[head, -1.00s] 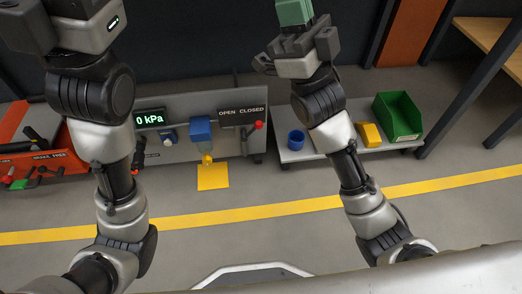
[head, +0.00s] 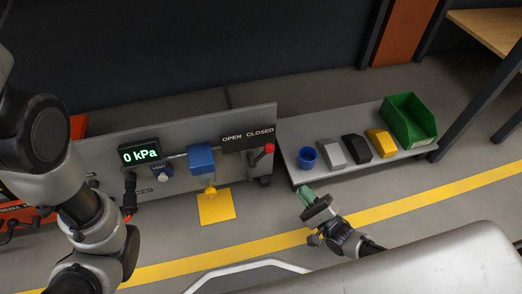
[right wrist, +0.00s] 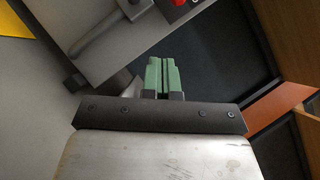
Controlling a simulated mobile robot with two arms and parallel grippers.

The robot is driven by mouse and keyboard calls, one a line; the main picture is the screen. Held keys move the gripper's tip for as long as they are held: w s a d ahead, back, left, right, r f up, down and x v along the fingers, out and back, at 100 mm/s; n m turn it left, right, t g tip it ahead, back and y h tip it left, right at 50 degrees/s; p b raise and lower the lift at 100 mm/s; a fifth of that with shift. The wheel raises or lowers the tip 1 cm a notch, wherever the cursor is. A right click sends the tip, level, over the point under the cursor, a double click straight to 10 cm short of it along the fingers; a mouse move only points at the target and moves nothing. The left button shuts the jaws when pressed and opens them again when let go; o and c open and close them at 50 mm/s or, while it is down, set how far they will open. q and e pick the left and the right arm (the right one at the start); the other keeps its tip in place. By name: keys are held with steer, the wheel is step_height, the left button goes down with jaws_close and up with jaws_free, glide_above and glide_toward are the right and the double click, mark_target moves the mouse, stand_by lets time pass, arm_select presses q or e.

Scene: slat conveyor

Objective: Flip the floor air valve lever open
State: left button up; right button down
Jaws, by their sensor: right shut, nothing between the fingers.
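The valve lever (head: 261,155) with a red knob stands on the low grey panel (head: 240,120) in the head view. It leans right, towards the CLOSED side of the OPEN/CLOSED label (head: 248,135). My right gripper (head: 305,192) has green fingertips pressed together and is empty. It is low, in front of the panel's right end, right of the lever and apart from it. In the right wrist view the fingertips (right wrist: 161,75) are shut; a grey panel with a grey rod-like part and a bit of red shows beyond.
A display (head: 140,153) reads 0 kPa. A blue box (head: 201,158) sits left of the lever, above a yellow floor patch (head: 216,207). A low shelf (head: 330,128) at right holds a blue cup, grey, black and yellow blocks and a green bin (head: 408,122).

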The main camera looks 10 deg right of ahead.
mark_target(262, 155)
steer(key=shift+s+d+f, duration=0.1)
steer(key=s+a+r+b+x, duration=0.1)
steer(key=b+x, duration=0.3)
steer(key=x, duration=0.9)
steer(key=shift+s+a+r+b, duration=0.2)
steer(key=shift+s+a+b, duration=0.1)
steer(key=shift+s+a, duration=0.05)
